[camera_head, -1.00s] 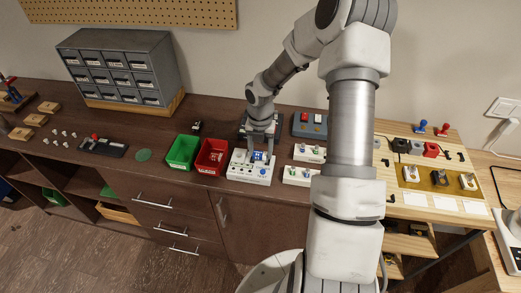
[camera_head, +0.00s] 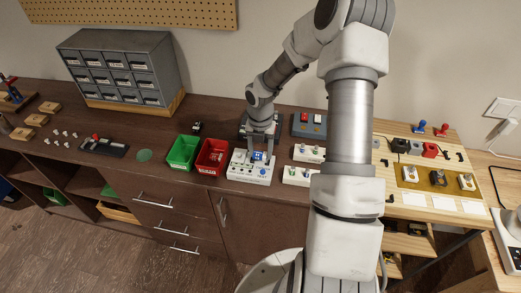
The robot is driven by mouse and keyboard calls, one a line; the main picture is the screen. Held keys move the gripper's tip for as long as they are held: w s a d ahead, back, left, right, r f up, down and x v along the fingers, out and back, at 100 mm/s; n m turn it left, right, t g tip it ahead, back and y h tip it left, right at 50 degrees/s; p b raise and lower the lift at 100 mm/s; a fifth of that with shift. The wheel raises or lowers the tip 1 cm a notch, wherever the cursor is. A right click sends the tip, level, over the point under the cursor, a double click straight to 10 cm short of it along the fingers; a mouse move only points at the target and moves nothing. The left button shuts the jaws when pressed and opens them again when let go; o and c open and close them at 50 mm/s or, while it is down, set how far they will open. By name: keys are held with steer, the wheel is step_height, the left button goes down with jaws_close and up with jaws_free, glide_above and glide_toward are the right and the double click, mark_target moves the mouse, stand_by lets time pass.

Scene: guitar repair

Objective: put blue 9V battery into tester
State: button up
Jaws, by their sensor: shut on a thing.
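The blue 9V battery (camera_head: 258,156) shows as a small blue block at the white tester (camera_head: 240,173). It is at the upper part of the tester, between the fingers of my gripper (camera_head: 259,153). My gripper points down and is shut on the battery. I cannot tell whether the battery is seated in the tester or just above it. The tester lies near the front edge of the dark bench, with a blue round button at its lower right.
A red bin (camera_head: 212,157) and a green bin (camera_head: 182,153) stand left of the tester. White blocks with small coloured parts (camera_head: 298,176) lie to its right. A grey box with red and white buttons (camera_head: 309,124) is behind. A grey drawer cabinet (camera_head: 118,66) stands at the back left.

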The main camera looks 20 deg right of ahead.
steer(key=o, duration=1.4)
steer(key=shift+c, duration=0.2)
steer(key=shift+r, duration=0.1)
step_height(320, 180, up, 7)
steer(key=p, duration=0.6)
steer(key=shift+p, duration=0.3)
